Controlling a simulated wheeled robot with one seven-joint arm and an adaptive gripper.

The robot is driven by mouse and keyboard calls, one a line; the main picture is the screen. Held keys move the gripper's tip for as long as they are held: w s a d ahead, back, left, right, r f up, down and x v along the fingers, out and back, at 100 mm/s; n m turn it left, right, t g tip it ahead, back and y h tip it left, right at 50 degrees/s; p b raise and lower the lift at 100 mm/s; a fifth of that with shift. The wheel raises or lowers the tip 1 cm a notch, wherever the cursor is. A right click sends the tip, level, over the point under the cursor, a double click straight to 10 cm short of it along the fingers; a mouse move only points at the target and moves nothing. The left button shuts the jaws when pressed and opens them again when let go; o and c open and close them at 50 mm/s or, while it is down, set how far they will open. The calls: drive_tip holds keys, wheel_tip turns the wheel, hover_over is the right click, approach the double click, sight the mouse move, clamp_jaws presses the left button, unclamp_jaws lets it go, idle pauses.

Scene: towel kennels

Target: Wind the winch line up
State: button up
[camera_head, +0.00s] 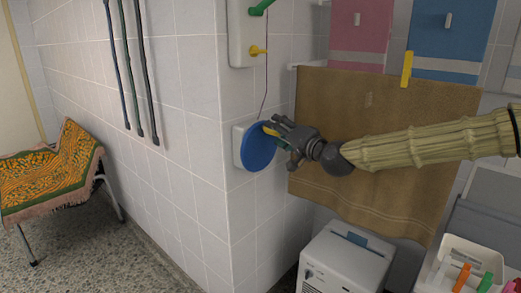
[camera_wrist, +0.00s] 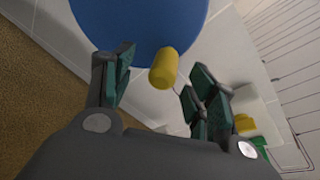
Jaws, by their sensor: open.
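The winch is a blue disc (camera_head: 259,147) on a white wall mount (camera_head: 238,147), with a yellow handle (camera_head: 270,130) near its upper edge. A thin dark line (camera_head: 266,85) runs from it up to the white wall panel. My gripper (camera_head: 281,136) is at the disc, close to the handle. In the wrist view the blue disc (camera_wrist: 140,25) fills the top, and the yellow handle (camera_wrist: 164,68) stands out between the open fingers (camera_wrist: 160,85). The fingers appear apart from the handle, with a gap on each side.
A white panel (camera_head: 240,30) with a green lever and a yellow lever (camera_head: 258,50) is above. A brown towel (camera_head: 345,115) hangs behind my arm. A white box (camera_head: 345,262) stands below. A bench with a patterned blanket (camera_head: 50,170) is at left.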

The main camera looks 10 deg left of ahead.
drive_tip(key=v, duration=0.4)
drive_tip(key=w+d+v, duration=0.1)
drive_tip(key=shift+s+d, duration=0.3)
drive_tip(key=shift+s, duration=0.1)
drive_tip(key=s+a+f+g+h, duration=0.1)
drive_tip(key=s+a+f+g, duration=0.15)
drive_tip(key=f, duration=1.25)
drive_tip(key=s+d+f+g+h, duration=0.1)
drive_tip(key=s+f+g, duration=0.1)
drive_tip(key=s+f, duration=0.7)
drive_tip(key=s+d+f+n+g+h, duration=0.15)
drive_tip(key=s+f, duration=0.25)
drive_tip(key=f, duration=0.9)
drive_tip(key=s+d+f+g+h, duration=0.2)
drive_tip(key=s+f, duration=0.5)
drive_tip(key=f, duration=0.4)
drive_tip(key=s+d+f+n+g+h, duration=0.1)
drive_tip(key=s+d+f+g+h, duration=0.1)
drive_tip(key=s+d+f, duration=0.6)
drive_tip(key=s+d+f+g+h, duration=0.2)
drive_tip(key=s+d, duration=0.2)
drive_tip(key=s, duration=0.8)
drive_tip(key=s+d+f+n+g+h, duration=0.1)
drive_tip(key=s+d+f+g+h, duration=0.1)
drive_tip(key=s+d+f, duration=0.55)
wheel_tip(320, 180, up, 15)
drive_tip(key=s+a+p, duration=0.1)
drive_tip(key=s+p, duration=0.1)
drive_tip(key=p, duration=1)
drive_tip(key=shift+a, duration=0.2)
